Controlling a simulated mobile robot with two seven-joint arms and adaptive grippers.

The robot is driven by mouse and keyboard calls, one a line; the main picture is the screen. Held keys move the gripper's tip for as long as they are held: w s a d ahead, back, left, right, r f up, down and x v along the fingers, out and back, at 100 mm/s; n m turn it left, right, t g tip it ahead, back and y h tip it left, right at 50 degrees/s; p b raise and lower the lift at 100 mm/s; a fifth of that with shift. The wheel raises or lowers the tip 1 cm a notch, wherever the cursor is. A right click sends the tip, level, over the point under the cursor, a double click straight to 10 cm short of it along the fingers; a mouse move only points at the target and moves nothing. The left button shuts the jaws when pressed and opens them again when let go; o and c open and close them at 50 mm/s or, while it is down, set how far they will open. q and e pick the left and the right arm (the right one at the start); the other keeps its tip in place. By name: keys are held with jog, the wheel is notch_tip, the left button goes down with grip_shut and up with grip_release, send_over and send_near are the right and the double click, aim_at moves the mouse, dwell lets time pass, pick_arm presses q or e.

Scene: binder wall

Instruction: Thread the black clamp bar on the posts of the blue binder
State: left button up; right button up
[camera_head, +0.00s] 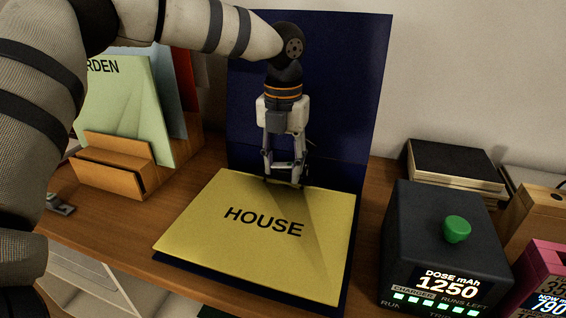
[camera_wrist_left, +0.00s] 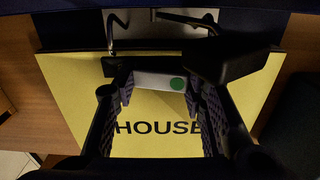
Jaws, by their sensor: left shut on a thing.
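The blue binder (camera_head: 305,85) stands open, its dark blue cover upright at the back and a yellow sheet marked HOUSE (camera_head: 262,262) lying on its base. My left gripper (camera_head: 284,178) points down at the sheet's back edge, near the fold. In the left wrist view its fingers (camera_wrist_left: 158,88) are shut on the black clamp bar (camera_wrist_left: 116,66), at a pale grey part with a green dot. Thin metal posts (camera_wrist_left: 112,32) curve just beyond the bar. I cannot tell whether the bar is around them or only beside them. My right gripper is not in view.
A wooden holder (camera_head: 115,165) with upright folders stands left of the binder. A black box with a green knob (camera_head: 440,250) stands close on the right, with a stack of books (camera_head: 455,168) behind it. The desk's front edge is near.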

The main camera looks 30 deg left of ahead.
pick_arm(q)
jog(key=shift+f, duration=0.5)
dwell(0.6)
jog(key=o, duration=1.4)
jog(key=shift+c, duration=0.2)
jog(key=shift+r, duration=0.1)
notch_tip(320, 180, up, 12)
